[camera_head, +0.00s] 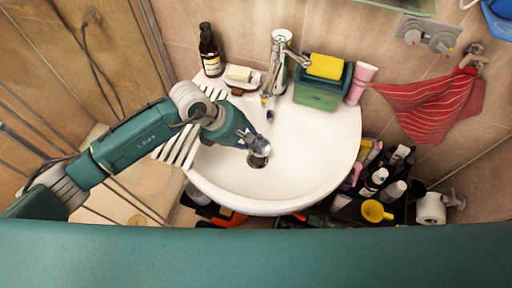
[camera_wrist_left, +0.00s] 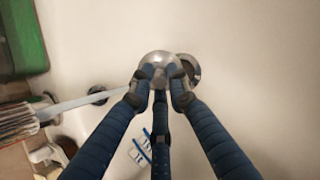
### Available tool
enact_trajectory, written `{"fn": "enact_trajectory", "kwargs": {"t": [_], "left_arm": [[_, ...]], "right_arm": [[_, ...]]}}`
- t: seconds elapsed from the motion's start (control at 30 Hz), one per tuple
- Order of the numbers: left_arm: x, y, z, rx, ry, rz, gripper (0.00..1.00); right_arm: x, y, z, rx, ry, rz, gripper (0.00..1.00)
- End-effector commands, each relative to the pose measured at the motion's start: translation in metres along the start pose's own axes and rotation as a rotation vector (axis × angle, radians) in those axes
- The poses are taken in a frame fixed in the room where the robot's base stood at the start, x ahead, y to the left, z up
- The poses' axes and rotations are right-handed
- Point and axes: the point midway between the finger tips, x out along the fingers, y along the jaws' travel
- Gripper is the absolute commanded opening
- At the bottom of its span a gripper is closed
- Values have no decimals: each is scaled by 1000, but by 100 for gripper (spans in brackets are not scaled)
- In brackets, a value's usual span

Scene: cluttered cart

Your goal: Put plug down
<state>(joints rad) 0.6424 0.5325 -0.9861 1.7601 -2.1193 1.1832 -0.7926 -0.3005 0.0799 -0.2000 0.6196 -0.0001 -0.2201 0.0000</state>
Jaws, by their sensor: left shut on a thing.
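The plug (camera_head: 261,148) is a small, round, shiny silver piece at the fingertips of my left gripper (camera_head: 254,144). The plug also shows in the left wrist view (camera_wrist_left: 159,57), where the blue fingers of my left gripper (camera_wrist_left: 160,76) close around it. The dark drain (camera_head: 257,161) in the white sink (camera_head: 315,150) is just below the plug in the head view. In the left wrist view, the drain (camera_wrist_left: 190,67) shows right beside the plug, partly hidden by it. I cannot tell the height of the plug above the basin. My right gripper is not in view.
The faucet (camera_head: 280,60) stands at the back of the sink. The right half of the basin is clear.

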Motion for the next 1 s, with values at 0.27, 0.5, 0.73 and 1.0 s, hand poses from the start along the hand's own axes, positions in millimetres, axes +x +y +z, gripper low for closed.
{"fn": "enact_trajectory", "kwargs": {"t": [0.27,0.5,0.73,1.0], "left_arm": [[24,-6,-13,-3,0,-1,0],[36,-8,-20,2,-1,3,0],[40,-9,-22,1,-1,2,0],[39,-9,-22,1,0,2,35]], "right_arm": [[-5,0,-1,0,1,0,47],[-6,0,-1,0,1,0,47],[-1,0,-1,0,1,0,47],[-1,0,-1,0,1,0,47]]}}
